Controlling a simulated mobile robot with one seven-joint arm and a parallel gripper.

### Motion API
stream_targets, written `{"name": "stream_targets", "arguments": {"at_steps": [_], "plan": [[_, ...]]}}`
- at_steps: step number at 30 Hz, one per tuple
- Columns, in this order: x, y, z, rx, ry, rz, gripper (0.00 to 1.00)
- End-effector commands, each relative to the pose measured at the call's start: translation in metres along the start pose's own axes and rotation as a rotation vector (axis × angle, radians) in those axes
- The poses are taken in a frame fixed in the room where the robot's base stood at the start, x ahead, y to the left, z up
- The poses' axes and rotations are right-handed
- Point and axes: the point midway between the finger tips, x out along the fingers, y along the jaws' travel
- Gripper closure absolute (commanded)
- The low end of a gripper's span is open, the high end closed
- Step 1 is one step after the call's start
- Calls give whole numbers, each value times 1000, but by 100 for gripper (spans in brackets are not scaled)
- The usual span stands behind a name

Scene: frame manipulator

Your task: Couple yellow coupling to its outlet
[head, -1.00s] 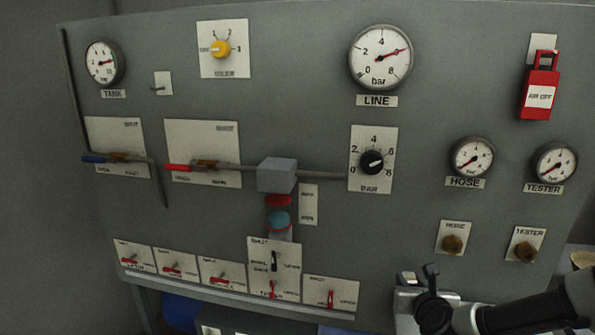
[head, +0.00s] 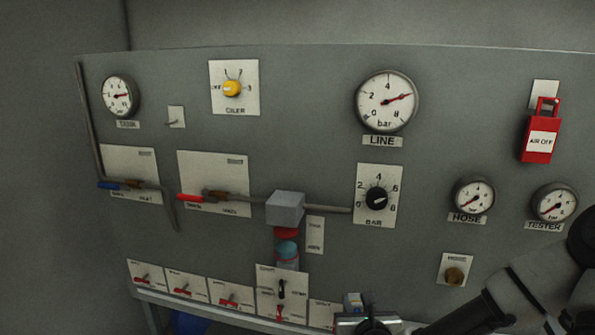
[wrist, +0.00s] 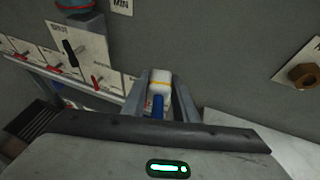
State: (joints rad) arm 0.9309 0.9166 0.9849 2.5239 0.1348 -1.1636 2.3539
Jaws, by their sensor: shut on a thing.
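My gripper (wrist: 161,97) is shut on a pale white piece with a yellow band and a blue part below, likely the yellow coupling (wrist: 160,78). The piece sits between the two grey fingers in the wrist view. In the head view, my gripper (head: 362,322) is low at the bottom edge, in front of the panel, with the held piece (head: 353,301) partly showing. The brass HOSE outlet (head: 455,276) is on the panel to its upper right. A brass fitting (wrist: 303,74) also shows at the right in the wrist view. The TESTER outlet is hidden behind my arm.
The grey panel (head: 300,100) carries gauges, knobs and levers. A row of red-lever valve plates (head: 182,287) lies along its lower left. A grey box (head: 285,208) juts out at the centre. A red AIR OFF lock (head: 541,140) hangs at the right.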

Motion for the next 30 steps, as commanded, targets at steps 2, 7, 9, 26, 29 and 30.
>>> {"name": "stream_targets", "arguments": {"at_steps": [2, 7, 9, 26, 29, 30], "plan": [[-16, 0, 38, 0, -2, 0, 100], [-33, 0, 81, 2, -2, -1, 100], [-38, 0, 93, 2, -1, -1, 100], [-45, 0, 109, 0, -2, 0, 100], [-45, 0, 110, 0, -2, 0, 100], [-45, 0, 110, 0, -2, 0, 100]]}}
